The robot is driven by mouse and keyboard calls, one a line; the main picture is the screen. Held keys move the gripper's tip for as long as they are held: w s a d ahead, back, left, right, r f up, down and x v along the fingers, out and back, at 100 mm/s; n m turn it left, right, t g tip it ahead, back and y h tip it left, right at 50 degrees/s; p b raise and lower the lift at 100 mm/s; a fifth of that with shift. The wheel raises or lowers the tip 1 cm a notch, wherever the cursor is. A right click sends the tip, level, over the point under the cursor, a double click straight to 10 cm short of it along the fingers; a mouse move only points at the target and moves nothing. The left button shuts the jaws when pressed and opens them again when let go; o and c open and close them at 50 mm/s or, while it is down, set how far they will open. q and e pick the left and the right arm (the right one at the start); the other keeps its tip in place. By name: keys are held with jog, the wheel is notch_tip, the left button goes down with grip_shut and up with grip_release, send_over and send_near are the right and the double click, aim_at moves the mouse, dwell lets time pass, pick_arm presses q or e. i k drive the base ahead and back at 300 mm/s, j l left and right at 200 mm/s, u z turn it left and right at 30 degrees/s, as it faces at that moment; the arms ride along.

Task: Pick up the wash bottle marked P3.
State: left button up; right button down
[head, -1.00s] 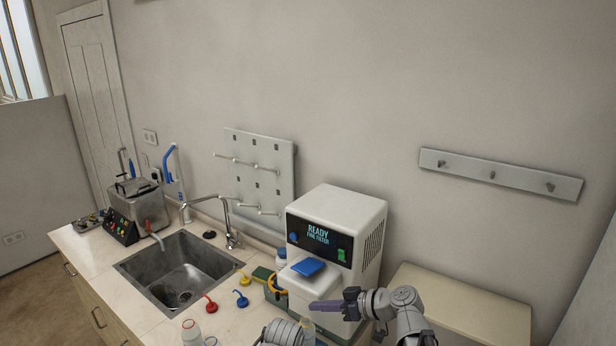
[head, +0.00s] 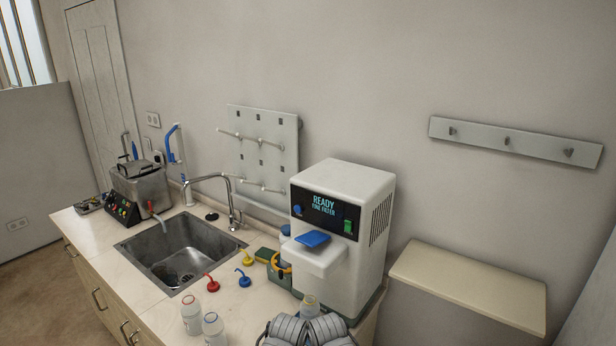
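Two white bottles without spouts stand at the front of the counter, one with a reddish mark (head: 191,316) and one to its right (head: 213,329). No P3 mark can be read, so I cannot tell which bottle is P3. Red (head: 212,284), blue (head: 244,280) and yellow (head: 241,252) spout caps lie loose on the counter behind the bottles. My arm links show at the bottom edge, but neither gripper's fingers are in view.
A sink (head: 180,258) with a tap lies to the left. A pegboard (head: 265,150) hangs behind. A pale, bare shelf (head: 470,285) is on the right.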

aim_at(309, 307)
jog(key=k+z, duration=0.15)
jog(key=z, duration=0.2)
jog(key=k+z, duration=0.1)
jog(key=z, duration=0.25)
jog(key=k+l+z, duration=0.1)
jog(key=z, duration=0.25)
